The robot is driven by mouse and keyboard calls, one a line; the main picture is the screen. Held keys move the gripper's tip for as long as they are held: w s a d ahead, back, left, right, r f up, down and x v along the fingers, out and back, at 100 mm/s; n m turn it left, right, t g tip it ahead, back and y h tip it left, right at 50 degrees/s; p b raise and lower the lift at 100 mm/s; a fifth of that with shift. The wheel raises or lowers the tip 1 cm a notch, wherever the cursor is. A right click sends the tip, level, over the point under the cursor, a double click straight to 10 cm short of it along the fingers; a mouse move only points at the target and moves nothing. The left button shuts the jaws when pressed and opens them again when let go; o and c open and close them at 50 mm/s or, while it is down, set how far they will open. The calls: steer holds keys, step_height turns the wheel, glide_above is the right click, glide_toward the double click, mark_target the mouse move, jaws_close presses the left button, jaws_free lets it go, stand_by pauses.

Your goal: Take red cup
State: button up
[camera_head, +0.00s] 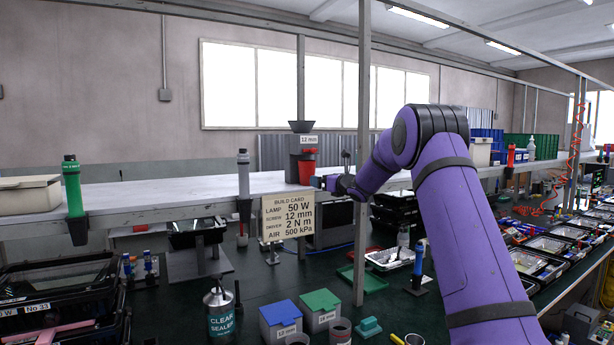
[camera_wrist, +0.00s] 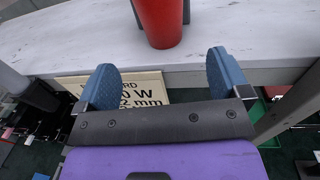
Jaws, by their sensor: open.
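The red cup (camera_head: 306,167) stands on the white shelf at the foot of a grey dispenser marked 12 mm (camera_head: 302,139). In the wrist view the red cup (camera_wrist: 159,20) is at the top, beyond the fingertips and roughly midway between them; its upper part is cut off by the frame. My gripper (camera_wrist: 162,75) is open and empty, its two blue fingers spread apart and short of the cup. In the head view my gripper (camera_head: 320,182) is at the shelf's front edge, just right of and below the cup.
The shelf (camera_head: 160,192) is mostly clear left of the dispenser. A build card (camera_head: 287,217) hangs from its front edge, below my gripper. A metal post (camera_head: 362,130) rises close to my wrist. Green (camera_head: 75,190) and grey (camera_head: 243,175) drivers stand at the edge to the left.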

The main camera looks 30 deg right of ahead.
mark_target(312, 171)
steer(key=shift+w+a+r, duration=0.1)
steer(key=shift+w+a, duration=0.1)
steer(key=shift+w, duration=1.5)
steer(key=shift+w+a+r, duration=0.1)
steer(key=shift+w+a, duration=0.15)
steer(key=shift+w, duration=1.5)
steer(key=shift+w+a+r, duration=0.1)
steer(key=shift+w+a, duration=0.1)
steer(key=shift+w, duration=1.5)
steer(key=c, duration=1)
steer(key=shift+r, duration=0.15)
steer(key=shift+c, duration=0.2)
steer(key=shift+r, duration=0.6)
steer(key=s+d, duration=0.2)
steer(key=s, duration=1.6)
steer(key=shift+d, duration=0.35)
